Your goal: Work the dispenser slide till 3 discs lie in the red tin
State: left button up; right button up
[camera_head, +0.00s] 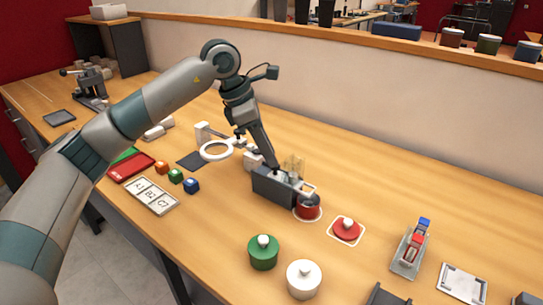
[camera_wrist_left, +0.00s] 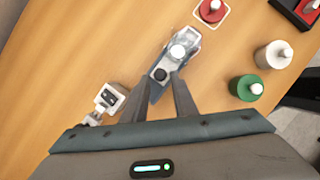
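The dispenser (camera_head: 274,187) is a dark grey box with a clear upright tube, standing mid-table. In the left wrist view the dispenser (camera_wrist_left: 184,38) shows a white round top and a dark round part near my fingertips. The red tin (camera_head: 308,210) stands at its right end on a white-edged mat, partly covered by the dispenser's end; its contents are hidden. My left gripper (camera_head: 270,165) reaches down at the dispenser's rear end. In the wrist view its fingers (camera_wrist_left: 162,84) stand apart around that end; contact is unclear. My right gripper is out of view.
A red lid (camera_head: 346,229) lies right of the tin. A green pot (camera_head: 263,254) and a white pot (camera_head: 304,280) stand in front. A stapler-like fixture (camera_head: 411,250) is right.

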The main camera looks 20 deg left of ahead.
pick_arm(q)
jog(key=shift+x, duration=0.95)
jog(key=shift+d+f, duration=0.15)
jog(key=shift+f, duration=0.15)
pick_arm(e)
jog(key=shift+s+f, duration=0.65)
